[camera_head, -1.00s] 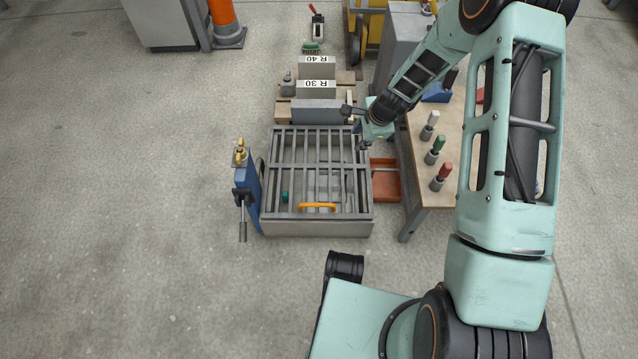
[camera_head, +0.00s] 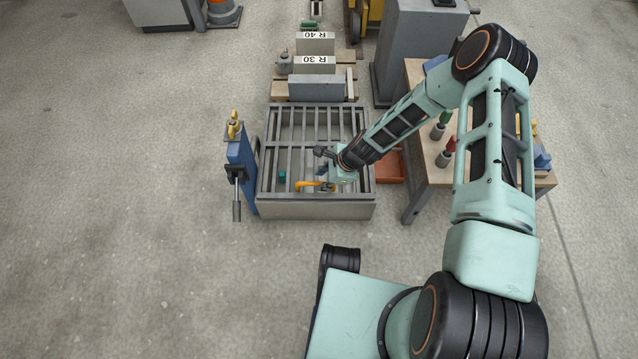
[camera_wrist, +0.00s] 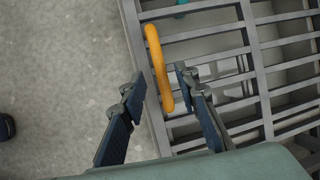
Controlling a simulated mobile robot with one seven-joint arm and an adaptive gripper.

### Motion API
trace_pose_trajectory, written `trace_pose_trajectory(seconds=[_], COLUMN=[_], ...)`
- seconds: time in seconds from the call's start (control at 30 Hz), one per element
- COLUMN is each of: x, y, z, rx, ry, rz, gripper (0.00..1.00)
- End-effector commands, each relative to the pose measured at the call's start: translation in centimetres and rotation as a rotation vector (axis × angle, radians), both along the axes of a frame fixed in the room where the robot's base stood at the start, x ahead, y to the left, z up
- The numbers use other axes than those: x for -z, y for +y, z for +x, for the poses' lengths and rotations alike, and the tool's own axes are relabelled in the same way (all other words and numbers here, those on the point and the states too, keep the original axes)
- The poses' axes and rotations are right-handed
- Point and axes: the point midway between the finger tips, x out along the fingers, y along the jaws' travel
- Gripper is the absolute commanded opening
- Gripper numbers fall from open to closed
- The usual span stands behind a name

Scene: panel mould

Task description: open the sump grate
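The sump grate (camera_head: 313,133) is a grey barred grate lying flat on its box-shaped frame in the head view. It also fills the right of the wrist view (camera_wrist: 255,85). Its orange handle (camera_wrist: 158,68) is at the grate's near edge; in the head view the handle (camera_head: 308,185) is partly hidden by my gripper. My gripper (camera_wrist: 157,87) is open, one finger on each side of the handle's near end in the wrist view, with no clear contact. In the head view my gripper (camera_head: 322,165) is over the near right part of the grate.
A blue post with a clamp (camera_head: 240,165) stands at the grate's left. Blocks marked R 30 (camera_head: 315,76) and R 40 lie behind it. A workbench (camera_head: 430,175) with tools and an orange tray (camera_head: 390,168) are at the right. Floor at the left and front is clear.

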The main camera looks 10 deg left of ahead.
Motion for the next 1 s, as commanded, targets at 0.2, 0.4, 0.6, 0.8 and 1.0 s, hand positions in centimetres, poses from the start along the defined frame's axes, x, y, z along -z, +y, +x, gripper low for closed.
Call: trace_pose_trajectory(seconds=[0.2,0.4,0.6,0.8,1.0], x=[2.1,2.3,2.3,2.3,2.3], y=[0.9,1.0,1.0,1.0,1.0], z=[0.2,0.3,0.3,0.3,0.3], rx=[0.000,0.001,0.000,0.000,0.000], ry=[0.000,-0.001,0.000,0.000,0.000], rz=[-0.001,-0.001,-0.001,-0.001,-0.001], gripper=[0.29,0.29,0.21,0.00,0.00])
